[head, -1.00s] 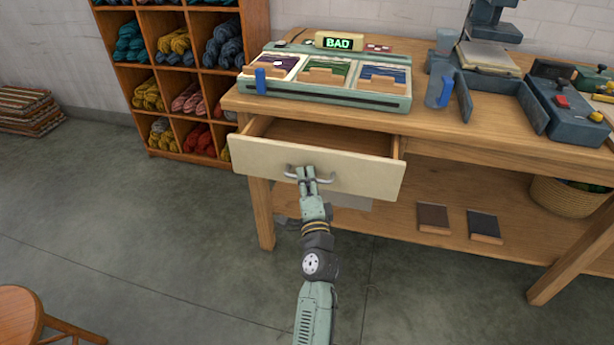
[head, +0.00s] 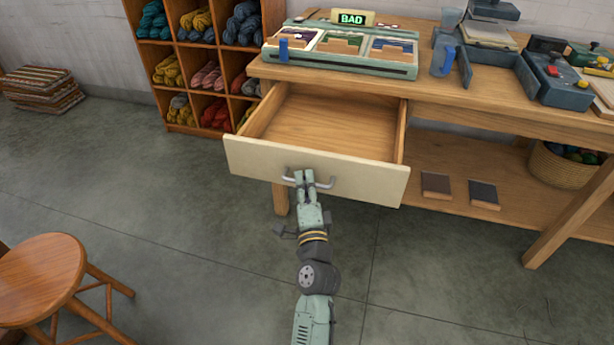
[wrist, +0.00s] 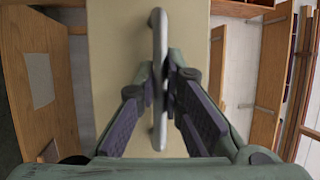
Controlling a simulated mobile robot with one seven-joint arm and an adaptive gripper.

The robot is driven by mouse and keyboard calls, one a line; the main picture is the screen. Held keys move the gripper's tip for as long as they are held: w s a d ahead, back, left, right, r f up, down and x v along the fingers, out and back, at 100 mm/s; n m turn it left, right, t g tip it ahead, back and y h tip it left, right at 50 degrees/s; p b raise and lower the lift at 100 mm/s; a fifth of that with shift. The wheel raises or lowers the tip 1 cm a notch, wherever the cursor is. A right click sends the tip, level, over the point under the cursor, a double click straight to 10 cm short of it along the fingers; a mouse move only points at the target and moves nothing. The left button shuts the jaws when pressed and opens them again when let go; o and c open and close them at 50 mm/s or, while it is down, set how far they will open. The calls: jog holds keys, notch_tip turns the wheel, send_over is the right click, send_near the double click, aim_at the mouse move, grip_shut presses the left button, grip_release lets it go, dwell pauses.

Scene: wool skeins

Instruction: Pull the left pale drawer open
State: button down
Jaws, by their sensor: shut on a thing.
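The left pale drawer (head: 316,167) stands well out from the wooden workbench, and its bare wooden inside (head: 325,122) shows empty. A grey bar handle (head: 326,184) runs across its pale front. My gripper (head: 305,178) is shut on the handle near its middle in the head view. In the wrist view the handle (wrist: 159,40) runs between the fingers of my gripper (wrist: 163,88), with the pale drawer front (wrist: 120,35) behind it.
A wooden stool (head: 42,275) stands at the lower left. A shelf of wool skeins (head: 160,45) stands behind. The floor around my arm is clear.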

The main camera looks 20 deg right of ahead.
jog(key=shift+s+a, duration=0.5)
jog(key=shift+s, duration=0.25)
jog(key=c, duration=1.7)
grip_release()
jog(key=shift+r, duration=0.1)
